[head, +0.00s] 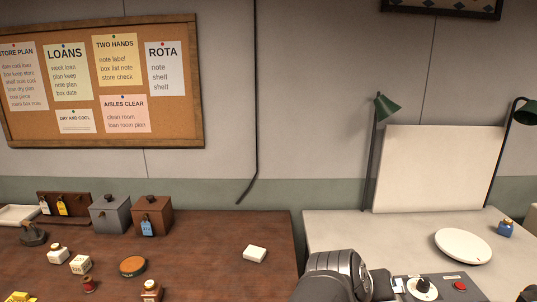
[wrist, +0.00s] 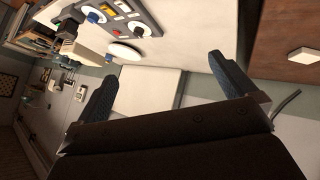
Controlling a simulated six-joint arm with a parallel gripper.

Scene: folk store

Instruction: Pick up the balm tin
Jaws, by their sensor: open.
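A low round tin (head: 133,266) with an orange-brown lid and dark lettering lies on the brown table in the head view. It looks like the balm tin, but the lettering is too small to read surely. My gripper (wrist: 163,68) is open and empty in the wrist view, its two blue-grey fingers wide apart. The tin does not show in the wrist view, so the gripper is well away from it. In the head view only a dark part of my arm shows at the bottom, and the fingers are out of frame.
Small blocks (head: 80,264), a spool (head: 89,285) and a small bottle (head: 150,290) stand close around the tin. Boxes (head: 152,215) stand behind. A white block (head: 255,254) lies to the right, with bare table between. A control panel (head: 440,287) and a white dish (head: 463,246) are on the pale table.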

